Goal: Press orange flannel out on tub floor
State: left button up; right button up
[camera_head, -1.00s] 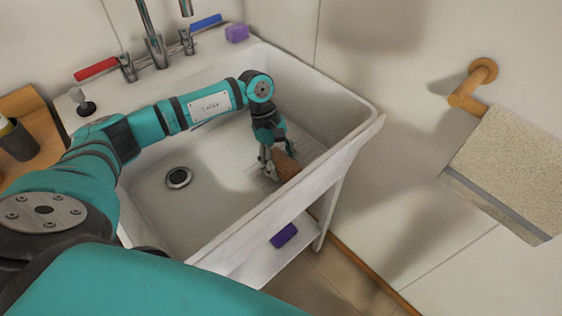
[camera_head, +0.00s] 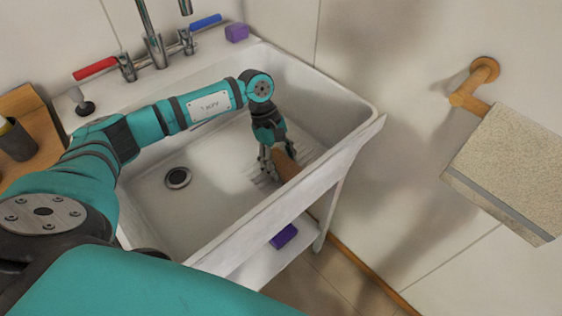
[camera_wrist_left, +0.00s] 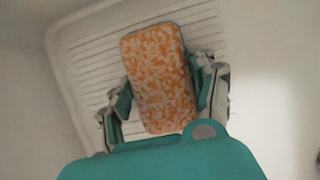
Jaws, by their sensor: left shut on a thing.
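The orange flannel (camera_wrist_left: 158,78) is a mottled orange-and-white folded pad. In the left wrist view it lies between the two fingers of my left gripper (camera_wrist_left: 166,84), above the ribbed part of the tub floor. In the head view the flannel (camera_head: 286,163) is a small orange-brown patch beside my left gripper (camera_head: 272,163), low in the right part of the white tub (camera_head: 215,238). My left gripper is shut on the flannel. Whether the flannel touches the floor is hard to tell. My right gripper is out of view.
The tub's drain (camera_head: 178,178) is left of the gripper. Taps with a red lever (camera_head: 96,68) and a blue lever (camera_head: 206,21) stand at the back. A purple block (camera_head: 237,32) is on the rear ledge, another (camera_head: 284,236) below the tub. A towel (camera_head: 512,165) hangs right.

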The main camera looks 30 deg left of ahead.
pick_arm(q)
jog(key=shift+s+a+f+b, duration=0.1)
jog(key=shift+f+b, duration=0.15)
jog(key=shift+b, duration=0.15)
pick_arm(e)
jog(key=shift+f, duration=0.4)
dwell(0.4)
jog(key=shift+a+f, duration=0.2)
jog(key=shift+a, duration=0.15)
pick_arm(q)
jog(key=shift+r, duration=0.1)
jog(key=shift+r, duration=0.35)
notch_tip(320, 180, up, 6)
jog(key=p, duration=0.2)
jog(key=shift+f+p, duration=0.25)
jog(key=shift+p, duration=0.1)
jog(key=shift+r, duration=0.4)
notch_tip(320, 180, up, 3)
jog(key=shift+r+p, duration=0.15)
jog(key=shift+p, duration=0.85)
jog(key=shift+r+p, duration=1.1)
jog(key=shift+r, duration=1.35)
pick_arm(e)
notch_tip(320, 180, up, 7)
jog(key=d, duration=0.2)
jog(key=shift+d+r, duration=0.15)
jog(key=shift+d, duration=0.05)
